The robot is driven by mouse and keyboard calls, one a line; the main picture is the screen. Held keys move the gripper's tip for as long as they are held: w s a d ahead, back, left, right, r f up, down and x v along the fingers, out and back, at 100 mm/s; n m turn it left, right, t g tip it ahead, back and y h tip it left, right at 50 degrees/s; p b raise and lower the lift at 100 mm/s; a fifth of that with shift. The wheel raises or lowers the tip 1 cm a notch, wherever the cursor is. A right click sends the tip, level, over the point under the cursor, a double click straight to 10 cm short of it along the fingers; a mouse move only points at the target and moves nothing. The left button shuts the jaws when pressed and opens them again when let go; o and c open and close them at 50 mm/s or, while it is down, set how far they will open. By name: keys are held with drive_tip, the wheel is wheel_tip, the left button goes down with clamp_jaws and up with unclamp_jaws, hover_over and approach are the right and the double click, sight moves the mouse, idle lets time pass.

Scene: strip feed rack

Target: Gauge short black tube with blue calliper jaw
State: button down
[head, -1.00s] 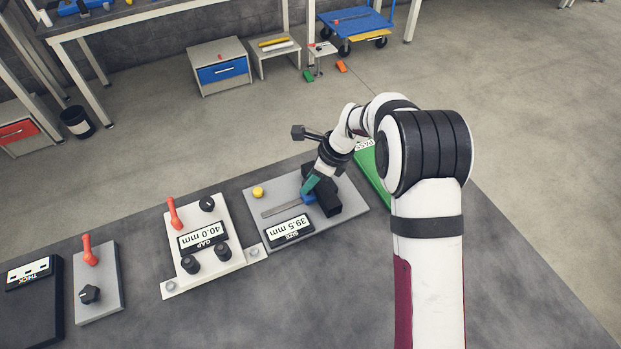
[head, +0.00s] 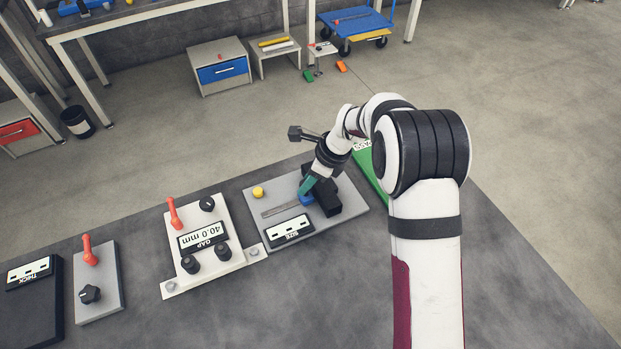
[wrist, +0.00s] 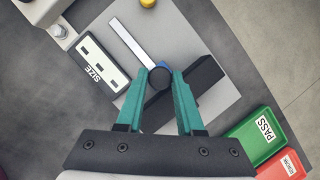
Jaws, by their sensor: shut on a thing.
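My gripper (wrist: 161,72) has teal fingers. In the wrist view they are shut on the short black tube (wrist: 160,77), seen end-on as a dark disc between the fingertips. In the head view my gripper (head: 308,186) is over the size gauge (head: 265,205), and the tube cannot be made out. The blue calliper jaw (head: 306,198) shows beside the fingers, left of a black block (head: 325,204). Whether the tube touches the jaw is hidden. The SIZE display (head: 289,231) shows only dashes. A metal scale bar (wrist: 130,42) runs along the gauge plate.
A green PASS tray (wrist: 256,137) and a red tray (wrist: 285,166) lie to the right. A yellow button (head: 258,192) is on the gauge's far corner. The GAP gauge (head: 205,243), reading 40.0 mm, stands to the left. The front of the bench is clear.

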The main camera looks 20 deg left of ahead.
drive_tip(key=s+a, duration=0.4)
drive_tip(key=shift+s, duration=0.1)
drive_tip(key=shift+a, duration=0.1)
drive_tip(key=c, duration=0.5)
unclamp_jaws()
drive_tip(key=shift+c, duration=0.2)
drive_tip(key=v, duration=1.6)
drive_tip(key=shift+a+f, duration=0.1)
